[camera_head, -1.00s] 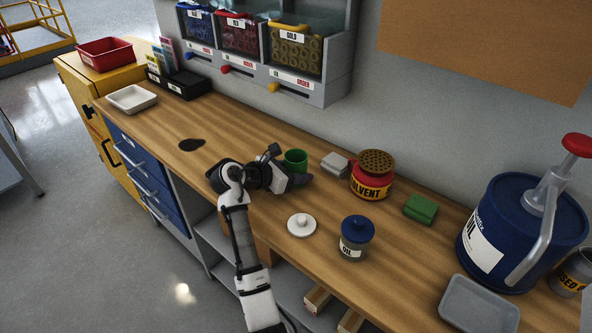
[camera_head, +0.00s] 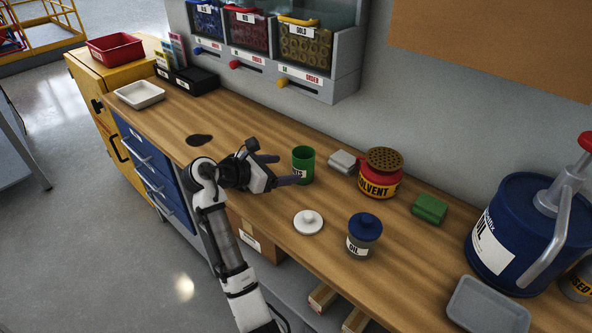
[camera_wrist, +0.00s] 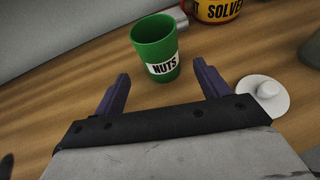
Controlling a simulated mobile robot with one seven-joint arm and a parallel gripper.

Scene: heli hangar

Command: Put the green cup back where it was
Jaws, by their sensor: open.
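The green cup (camera_head: 303,165) stands upright on the wooden bench in the head view. In the wrist view the green cup (camera_wrist: 155,48) shows a white label reading NUTS, and its open top faces up. My gripper (camera_head: 283,170) is just left of the cup in the head view, low over the bench. In the wrist view the two purple fingers of my gripper (camera_wrist: 164,88) are spread apart with nothing between them. The cup is beyond the fingertips, apart from them.
A white lid (camera_head: 308,222) and an oil jar (camera_head: 363,238) stand in front of the cup. A red solvent can (camera_head: 379,178), a grey block (camera_head: 342,161) and a green cloth (camera_head: 429,208) lie to the right. A dark spot (camera_head: 199,140) marks the bench at left, with clear wood around it.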

